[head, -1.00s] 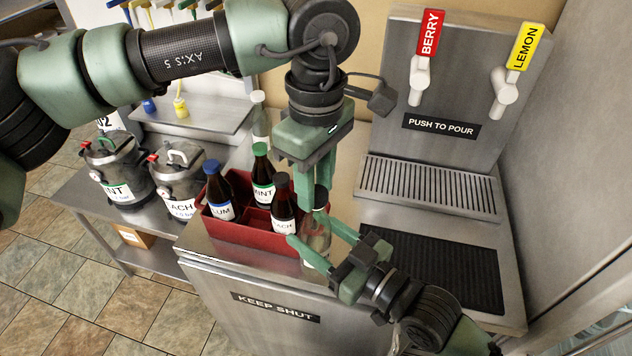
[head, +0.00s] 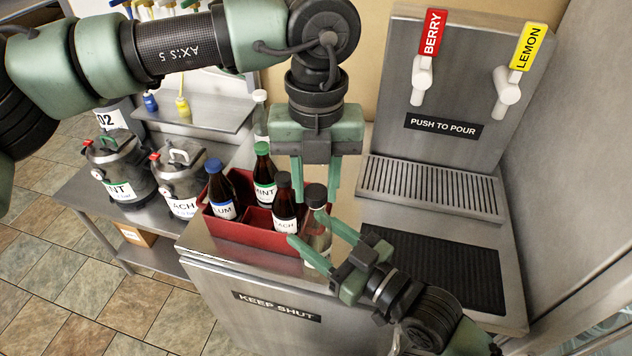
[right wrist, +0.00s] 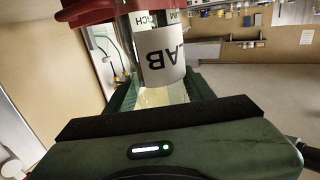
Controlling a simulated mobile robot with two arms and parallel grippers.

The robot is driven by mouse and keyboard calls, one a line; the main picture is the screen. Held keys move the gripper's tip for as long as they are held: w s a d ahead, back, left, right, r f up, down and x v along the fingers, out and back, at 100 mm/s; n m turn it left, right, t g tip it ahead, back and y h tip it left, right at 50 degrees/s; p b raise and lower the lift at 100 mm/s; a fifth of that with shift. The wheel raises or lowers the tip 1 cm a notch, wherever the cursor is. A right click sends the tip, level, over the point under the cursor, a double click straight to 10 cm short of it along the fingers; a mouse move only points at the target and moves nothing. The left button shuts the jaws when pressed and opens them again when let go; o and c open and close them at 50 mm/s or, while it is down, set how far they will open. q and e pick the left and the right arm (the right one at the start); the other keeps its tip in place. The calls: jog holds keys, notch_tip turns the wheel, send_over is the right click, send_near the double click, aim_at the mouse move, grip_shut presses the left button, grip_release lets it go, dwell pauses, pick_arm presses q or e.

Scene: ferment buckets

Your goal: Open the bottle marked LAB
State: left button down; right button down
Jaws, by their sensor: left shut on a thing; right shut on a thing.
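The bottle marked LAB is a clear bottle (head: 317,240) standing on the counter right of the red crate, with a dark cap (head: 316,193). Its white label, partly cut off, shows upside down in the right wrist view (right wrist: 163,57). My right gripper (head: 318,238) is shut on the bottle's body from the right front. My left gripper (head: 316,193) comes down from above, its fingers on either side of the cap, shut on it. The cap sits at the bottle's top; I cannot tell whether it is loose.
The red crate (head: 238,232) just left holds dark bottles, including a blue-capped one (head: 220,190), a green-capped MINT one (head: 264,170) and a dark-capped one (head: 284,205). A clear bottle (head: 260,115) stands behind. A drip grate (head: 430,188) and black mat (head: 440,268) lie right.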

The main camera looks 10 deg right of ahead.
pick_arm(q)
jog(key=n, duration=0.4)
jog(key=shift+w+a+n, duration=0.1)
jog(key=shift+w+n, duration=0.05)
jog(key=shift+n, duration=0.15)
jog(key=n, duration=0.6)
jog(key=shift+r, duration=0.3)
jog(key=shift+r, duration=0.85)
jog(key=shift+r, duration=2)
